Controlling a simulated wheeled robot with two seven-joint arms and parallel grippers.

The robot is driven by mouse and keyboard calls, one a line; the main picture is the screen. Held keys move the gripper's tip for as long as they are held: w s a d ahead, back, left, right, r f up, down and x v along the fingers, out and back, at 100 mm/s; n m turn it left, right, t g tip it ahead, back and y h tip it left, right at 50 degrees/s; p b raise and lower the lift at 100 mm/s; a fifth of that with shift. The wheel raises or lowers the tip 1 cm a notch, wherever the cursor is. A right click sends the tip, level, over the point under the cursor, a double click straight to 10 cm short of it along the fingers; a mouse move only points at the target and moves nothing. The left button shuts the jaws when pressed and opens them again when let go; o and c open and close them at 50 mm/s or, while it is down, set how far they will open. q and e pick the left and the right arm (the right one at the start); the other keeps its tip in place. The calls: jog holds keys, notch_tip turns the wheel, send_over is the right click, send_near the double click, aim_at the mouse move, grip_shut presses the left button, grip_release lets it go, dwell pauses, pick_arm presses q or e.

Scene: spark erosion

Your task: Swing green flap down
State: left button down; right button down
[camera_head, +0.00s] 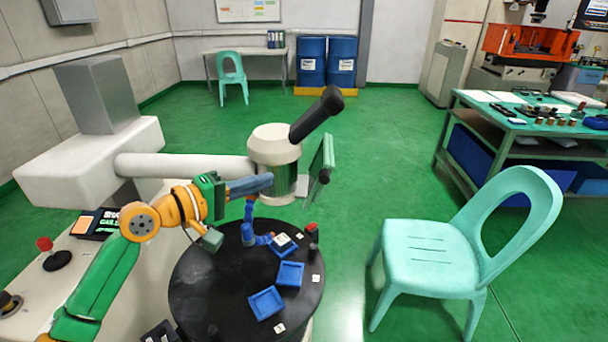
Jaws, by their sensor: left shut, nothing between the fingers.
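The green flap (327,155) is a narrow, pale green panel at the right side of the white machine head (275,144). It stands roughly upright and is seen nearly edge-on. My left gripper (267,184) is blue-grey, at the end of my orange and green arm. It is shut and empty, in front of the machine head's lower part, left of the flap and apart from it in the picture. My right gripper is not in view.
Below is a round black table (205,275) with blue trays (266,303) and small parts. A thick black handle (317,113) rises from the machine head. A turquoise chair (428,259) stands at the right. Green floor is free between chair and machine.

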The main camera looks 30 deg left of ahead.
pick_arm(q)
jog(key=w+d+f+p, duration=0.1)
jog(key=w+d+p, duration=0.3)
jog(key=w, duration=0.3)
jog(key=shift+w+d+f, duration=0.4)
jog(key=shift+d, duration=0.35)
jog(key=shift+w, duration=0.1)
